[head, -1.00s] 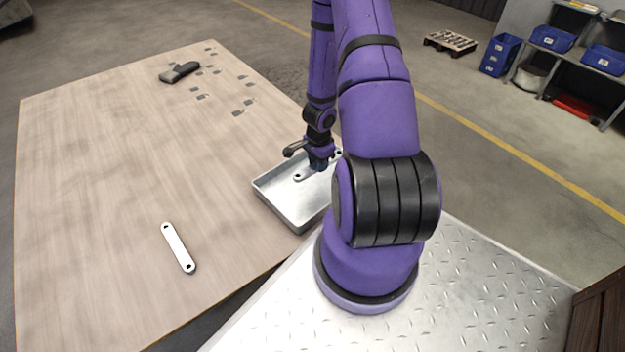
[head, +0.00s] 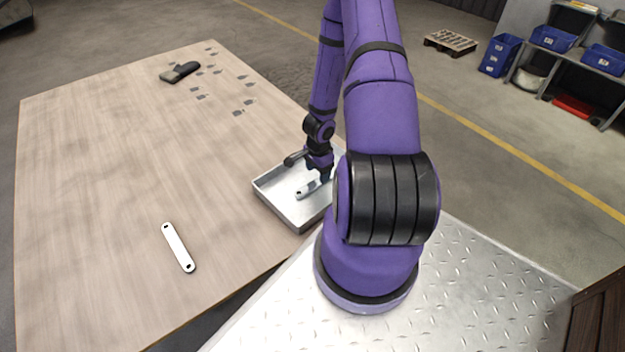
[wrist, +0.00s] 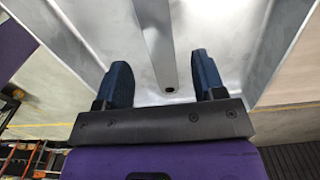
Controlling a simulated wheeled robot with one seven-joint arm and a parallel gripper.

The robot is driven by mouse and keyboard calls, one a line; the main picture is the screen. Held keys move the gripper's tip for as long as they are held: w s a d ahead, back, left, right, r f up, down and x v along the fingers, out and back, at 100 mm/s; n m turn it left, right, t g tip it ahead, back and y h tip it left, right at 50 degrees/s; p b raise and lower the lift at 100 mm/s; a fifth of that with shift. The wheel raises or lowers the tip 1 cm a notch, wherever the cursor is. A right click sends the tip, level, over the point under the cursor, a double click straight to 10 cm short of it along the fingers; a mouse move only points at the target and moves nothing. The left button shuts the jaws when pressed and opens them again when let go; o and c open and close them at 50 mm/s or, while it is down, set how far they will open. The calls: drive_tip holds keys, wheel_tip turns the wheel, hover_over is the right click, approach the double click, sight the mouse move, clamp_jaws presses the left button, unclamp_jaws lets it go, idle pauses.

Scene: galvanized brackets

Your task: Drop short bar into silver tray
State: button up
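The silver tray (head: 275,209) sits at the right edge of the wooden table. A flat grey bar (head: 305,190) with a hole at its end is inside the tray; part of it is hidden behind my arm, so its full length is unclear. My gripper (head: 324,178) is low over the tray, right by this bar. In the wrist view the two dark blue fingers of my gripper (wrist: 163,82) are spread apart. The bar (wrist: 157,45) lies between them with a gap on both sides, over the tray floor (wrist: 200,35).
Another pale flat bar (head: 178,247) with a hole at each end lies on the table (head: 110,180) at front left. A dark tool-like object (head: 180,72) and several small grey brackets (head: 238,113) lie toward the back. The table's middle is clear.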

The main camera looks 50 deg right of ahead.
wheel_tip(320, 180, up, 11)
idle(0.9)
idle(0.5)
drive_tip(key=w+a+r+n+t+y, duration=0.1)
drive_tip(key=w+a+r+n, duration=0.15)
drive_tip(key=a+r, duration=0.45)
drive_tip(key=w+a+r+n+t, duration=0.1)
drive_tip(key=w+a+r+n, duration=0.2)
drive_tip(key=r, duration=0.7)
drive_tip(key=w+a+r+n+t+y, duration=0.1)
drive_tip(key=a+r+n+t, duration=0.1)
drive_tip(key=a+r+n, duration=0.5)
drive_tip(key=s+a+r+n+h, duration=0.1)
drive_tip(key=s+a+r+n, duration=0.3)
drive_tip(key=s+r, duration=0.5)
drive_tip(key=s+a+r+n+t+h, duration=0.1)
drive_tip(key=s+a+r+n, duration=0.3)
drive_tip(key=s+r, duration=0.5)
drive_tip(key=shift+a+r, duration=0.4)
drive_tip(key=shift+a, duration=0.25)
